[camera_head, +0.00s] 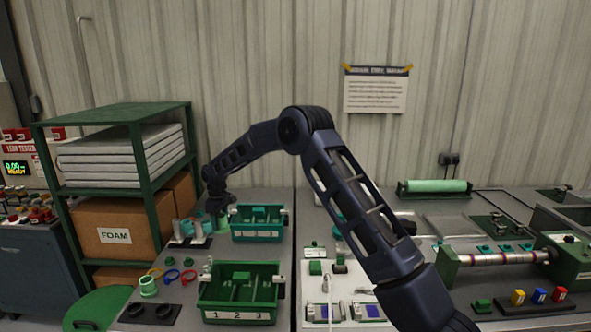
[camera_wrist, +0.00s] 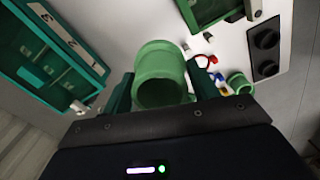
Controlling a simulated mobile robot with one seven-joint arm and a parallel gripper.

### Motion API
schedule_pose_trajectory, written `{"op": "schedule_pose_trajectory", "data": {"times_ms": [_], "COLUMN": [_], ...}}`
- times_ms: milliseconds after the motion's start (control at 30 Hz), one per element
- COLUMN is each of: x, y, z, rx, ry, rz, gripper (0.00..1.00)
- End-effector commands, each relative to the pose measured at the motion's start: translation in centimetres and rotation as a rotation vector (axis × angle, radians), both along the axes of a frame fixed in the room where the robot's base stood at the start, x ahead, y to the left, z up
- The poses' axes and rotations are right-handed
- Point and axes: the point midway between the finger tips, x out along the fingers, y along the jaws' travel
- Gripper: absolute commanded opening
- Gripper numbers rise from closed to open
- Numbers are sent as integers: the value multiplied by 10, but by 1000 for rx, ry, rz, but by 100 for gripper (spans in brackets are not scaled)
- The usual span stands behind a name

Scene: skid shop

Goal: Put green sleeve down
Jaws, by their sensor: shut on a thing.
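My gripper (camera_head: 218,206) is shut on a green sleeve (camera_wrist: 160,72), a hollow light-green cylinder with a wider rim. In the wrist view my gripper (camera_wrist: 161,90) has one dark finger on each side of it. In the head view the held sleeve (camera_head: 222,223) shows just below my gripper, left of the teal divided tray (camera_head: 258,237). I cannot tell whether its far end touches the bench. Another green sleeve (camera_head: 148,287) stands at the front left; it also shows in the wrist view (camera_wrist: 239,84).
A green divided tray (camera_head: 240,315) numbered 1, 2, 3 is in front. A green shelf (camera_head: 150,170) stands left.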

Motion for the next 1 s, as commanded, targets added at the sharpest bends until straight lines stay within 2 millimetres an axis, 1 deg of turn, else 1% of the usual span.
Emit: {"op": "schedule_pose_trajectory", "data": {"times_ms": [33, 167, 200, 367, 400, 467, 500, 567, 600, 767, 800, 867, 900, 967, 1000], "x": [15, 44, 52, 81, 87, 95, 100, 107, 111, 121, 123, 125, 126, 126, 125], "y": [-22, -76, -92, -159, -177, -202, -220, -246, -263, -332, -350, -376, -393, -419, -436], "z": [1, 3, 3, 6, 6, 6, 6, 7, 8, 9, 9, 9, 10, 10, 10], "rx": [0, 0, -1, 0, -1, -1, -1, 0, 0, -1, 0, -1, -1, -1, -1], "ry": [0, 0, 0, 0, 0, 0, 0, -1, -1, 0, -1, 0, 0, 0, 0], "rz": [-37, -124, -151, -258, -285, -326, -354, -395, -421, -530, -557, -597, -625, -666, -693], "gripper": [38, 38, 38, 38, 38, 38, 38, 38, 38, 38, 38, 38, 38, 38, 38]}}
